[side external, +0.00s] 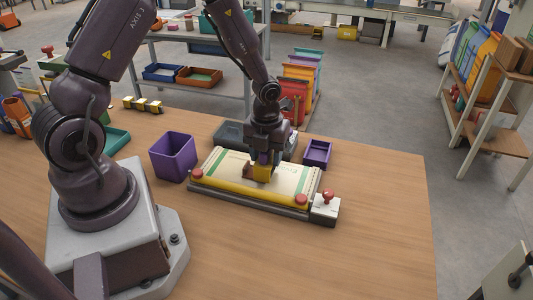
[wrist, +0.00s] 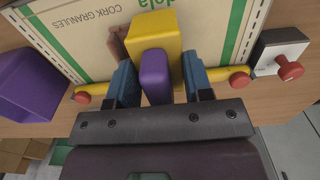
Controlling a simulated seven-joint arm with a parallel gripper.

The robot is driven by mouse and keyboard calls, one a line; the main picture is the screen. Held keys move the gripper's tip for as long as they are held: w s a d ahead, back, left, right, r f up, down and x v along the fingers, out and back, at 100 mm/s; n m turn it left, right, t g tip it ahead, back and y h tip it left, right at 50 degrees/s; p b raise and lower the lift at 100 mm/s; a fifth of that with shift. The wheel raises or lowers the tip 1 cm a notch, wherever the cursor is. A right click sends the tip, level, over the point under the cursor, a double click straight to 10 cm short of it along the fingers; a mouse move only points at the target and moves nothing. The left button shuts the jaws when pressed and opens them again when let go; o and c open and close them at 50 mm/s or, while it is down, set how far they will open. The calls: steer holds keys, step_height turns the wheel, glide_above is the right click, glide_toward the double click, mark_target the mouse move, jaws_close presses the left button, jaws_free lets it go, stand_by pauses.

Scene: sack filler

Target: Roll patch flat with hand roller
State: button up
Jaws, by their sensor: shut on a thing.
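The hand roller has a yellow body (wrist: 150,30) and a purple part (wrist: 156,75). My gripper (wrist: 159,68) is shut on it, with one blue finger on each side. In the side view my gripper (side external: 264,152) points down and holds the roller (side external: 262,174) over the middle of the sack. The cream sack (side external: 225,166), with green stripes and the print "CORK GRANULES", lies flat. The brown patch (wrist: 118,44) shows at the left of the roller, and the rest is hidden behind it. I cannot tell whether the roller touches the patch.
A yellow bar (side external: 250,195) with red knobs lies along the sack's front edge. A grey block with a red knob (side external: 325,208) stands at its right end. A purple bin (side external: 174,157) stands left, and a small purple tray (side external: 317,154) right. The front table (side external: 300,260) is clear.

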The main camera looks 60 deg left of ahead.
steer(key=shift+f, duration=0.3)
stand_by(0.4)
steer(key=shift+s+a, duration=2.1)
steer(key=shift+s, duration=0.05)
steer(key=shift+w+d, duration=2.1)
steer(key=shift+w, duration=0.05)
steer(key=shift+r, duration=3.55)
